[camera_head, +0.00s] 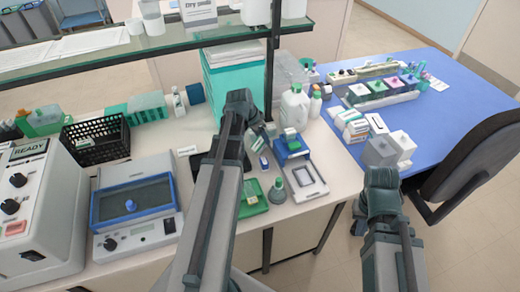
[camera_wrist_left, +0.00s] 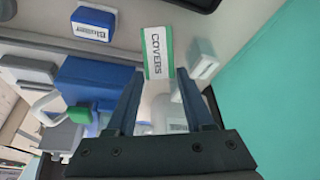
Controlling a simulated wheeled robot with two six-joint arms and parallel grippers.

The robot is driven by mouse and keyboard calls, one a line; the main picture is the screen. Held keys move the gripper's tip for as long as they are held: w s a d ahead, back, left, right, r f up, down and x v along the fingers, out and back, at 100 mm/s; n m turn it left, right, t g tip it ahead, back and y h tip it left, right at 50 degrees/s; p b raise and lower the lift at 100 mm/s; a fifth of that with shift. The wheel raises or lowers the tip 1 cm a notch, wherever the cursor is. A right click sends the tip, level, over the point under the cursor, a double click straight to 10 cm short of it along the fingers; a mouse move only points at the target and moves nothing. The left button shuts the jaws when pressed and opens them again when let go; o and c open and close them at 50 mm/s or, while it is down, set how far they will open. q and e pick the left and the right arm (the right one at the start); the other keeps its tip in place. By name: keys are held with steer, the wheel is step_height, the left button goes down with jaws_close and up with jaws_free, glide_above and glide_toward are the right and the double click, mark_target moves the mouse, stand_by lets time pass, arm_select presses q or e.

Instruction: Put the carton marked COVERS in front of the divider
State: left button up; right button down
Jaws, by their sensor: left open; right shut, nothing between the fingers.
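The carton marked COVERS (camera_wrist_left: 158,53), white with green edges, is in the left wrist view, just beyond the fingertips and roughly in line with the gap between them. My left gripper (camera_wrist_left: 158,85) is open with nothing held. My right gripper (camera_head: 359,222) is shut and empty, low beside the bench's right edge. I cannot tell which thing is the divider.
A small blue and white box (camera_wrist_left: 91,25) and a pale box (camera_wrist_left: 203,60) flank the carton. A teal box (camera_head: 235,82) stands behind the left gripper. A white bottle (camera_head: 294,108) and a blue device (camera_head: 291,147) stand to its right. A glass shelf (camera_head: 150,45) overhangs the bench.

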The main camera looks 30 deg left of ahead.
arm_select(q)
steer(key=b+x, duration=0.1)
steer(key=x, duration=0.1)
steer(key=shift+w+f, duration=0.1)
steer(key=shift+f, duration=0.15)
steer(key=shift+r, duration=0.1)
arm_select(e)
step_height(320, 180, down, 2)
steer(key=shift+f, duration=0.1)
arm_select(q)
jaws_close()
steer(key=shift+r, duration=0.15)
